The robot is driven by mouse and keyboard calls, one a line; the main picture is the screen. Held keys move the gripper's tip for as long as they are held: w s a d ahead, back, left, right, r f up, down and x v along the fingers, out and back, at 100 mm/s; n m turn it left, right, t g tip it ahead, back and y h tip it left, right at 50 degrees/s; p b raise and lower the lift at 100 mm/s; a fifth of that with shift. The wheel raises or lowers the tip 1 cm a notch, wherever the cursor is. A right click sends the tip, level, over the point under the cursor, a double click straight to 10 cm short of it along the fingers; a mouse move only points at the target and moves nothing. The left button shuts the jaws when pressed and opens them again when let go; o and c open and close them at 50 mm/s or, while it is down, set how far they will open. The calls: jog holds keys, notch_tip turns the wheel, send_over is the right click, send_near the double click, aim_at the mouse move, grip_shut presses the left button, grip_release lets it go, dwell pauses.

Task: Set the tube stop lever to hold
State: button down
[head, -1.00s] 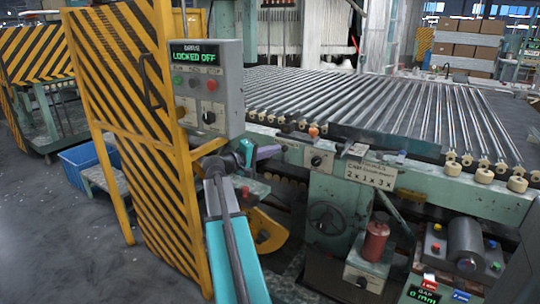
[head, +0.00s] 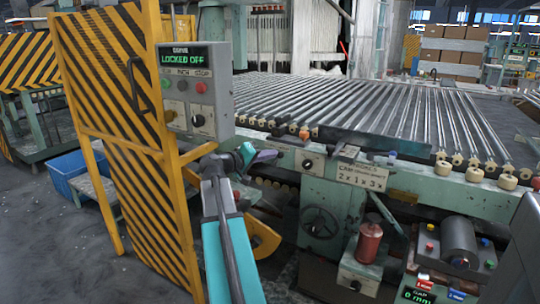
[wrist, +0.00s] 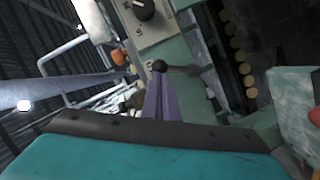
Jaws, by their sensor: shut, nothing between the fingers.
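My gripper (head: 266,156) has purple fingers pressed together, with nothing between them. In the head view it is in front of the green machine rail, left of a black rotary knob (head: 307,165). In the wrist view the shut fingers (wrist: 160,95) point at a small black ball (wrist: 160,66), which looks like the end of a lever with a dark shaft running right. I cannot tell whether the tips touch it. The rotary knob also shows in the wrist view (wrist: 144,9), beyond the ball. I cannot read any hold mark near the lever.
A yellow-and-black striped guard (head: 125,130) with a grey control box (head: 195,92) reading "LOCKED OFF" stands left of my arm. The roller bed (head: 385,100) lies behind the rail. A handwheel (head: 320,222) and a red cylinder (head: 369,243) are below, right of my arm.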

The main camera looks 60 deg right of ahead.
jog(key=p+v, duration=0.1)
jog(key=v, duration=1.2)
jog(key=shift+a, duration=0.4)
jog(key=shift+w+r+p, duration=0.15)
jog(key=shift+w+p, duration=0.05)
jog(key=shift+p, duration=0.1)
